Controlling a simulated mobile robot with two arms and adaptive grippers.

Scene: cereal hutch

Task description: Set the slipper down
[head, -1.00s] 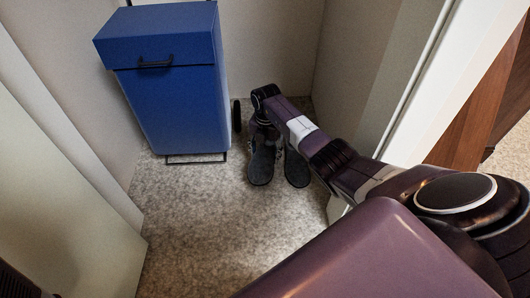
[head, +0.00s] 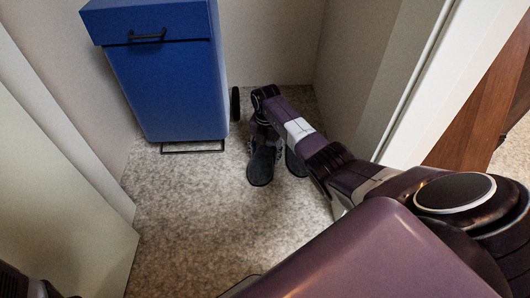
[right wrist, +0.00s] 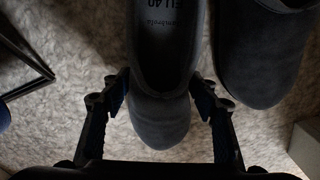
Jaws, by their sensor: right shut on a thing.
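My right gripper (head: 262,138) is shut on a dark grey slipper (head: 260,169), at the back of the floor in the head view. In the right wrist view, the fingers of the right gripper (right wrist: 160,95) lie on both sides of this slipper (right wrist: 158,122), with its toe towards me and its printed insole showing. The slipper looks level and low over the carpet; I cannot tell whether it touches. A matching slipper (head: 295,163) is just to its right, partly behind my arm; it also shows in the right wrist view (right wrist: 262,60). My left gripper is not in view.
A blue lidded cabinet (head: 170,85) on a dark metal frame stands at the back left, with a dark wheel (head: 235,104) beside it. Pale walls close in the back and right. The carpet (head: 195,215) in front and to the left is bare.

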